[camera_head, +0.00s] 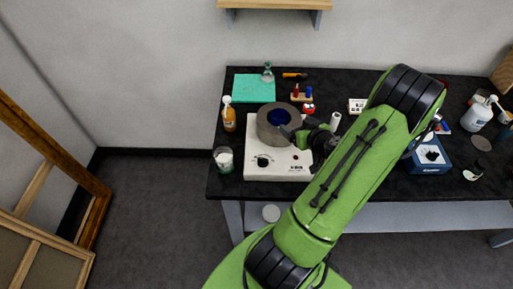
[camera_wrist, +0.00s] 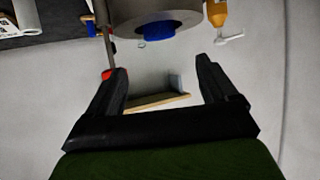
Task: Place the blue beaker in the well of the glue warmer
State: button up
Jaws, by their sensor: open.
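The glue warmer (camera_head: 262,176) is a white box with a dial and a grey round pot (camera_head: 262,128) on top. The blue beaker (camera_head: 279,117) shows as dark blue inside the pot's opening. In the wrist view the beaker (camera_wrist: 160,31) shows as a blue band at the mouth of the grey pot (camera_wrist: 130,14), partly hidden by it. My gripper (camera_head: 292,129) is beside the pot on its right in the head view. In the wrist view my gripper (camera_wrist: 158,70) is open, with nothing between its fingers and the beaker apart from them.
An orange spray bottle (camera_head: 229,122) and a glass jar (camera_head: 224,159) stand left of the warmer. A teal mat (camera_head: 254,88), a flask (camera_head: 267,74) and a small tool rack (camera_head: 301,97) are behind it. A blue device (camera_head: 428,160) stands to the right, beyond my arm.

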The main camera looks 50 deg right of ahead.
jog(key=w+a+r+n+g+y, duration=0.1)
jog(key=w+a+r+n+y, duration=0.15)
jog(key=a, duration=0.45)
jog(key=w+a+r+n+g+y, duration=0.1)
jog(key=w+a+r+n+y, duration=0.2)
jog(key=a, duration=0.4)
jog(key=w+a+r+n+g+y, duration=0.1)
jog(key=w+a+r, duration=0.1)
jog(key=w+a, duration=0.35)
jog(key=s+a+r+g, duration=0.1)
jog(key=s+a+r, duration=0.3)
jog(key=s+a, duration=0.4)
jog(key=s+a+r+m+g, duration=0.1)
jog(key=s+a+r, duration=0.4)
jog(key=s+a, duration=0.3)
jog(key=shift+r+g+h, duration=0.15)
jog(key=shift+g+h, duration=0.25)
jog(key=shift+h, duration=0.05)
jog(key=shift+s+d, duration=0.1)
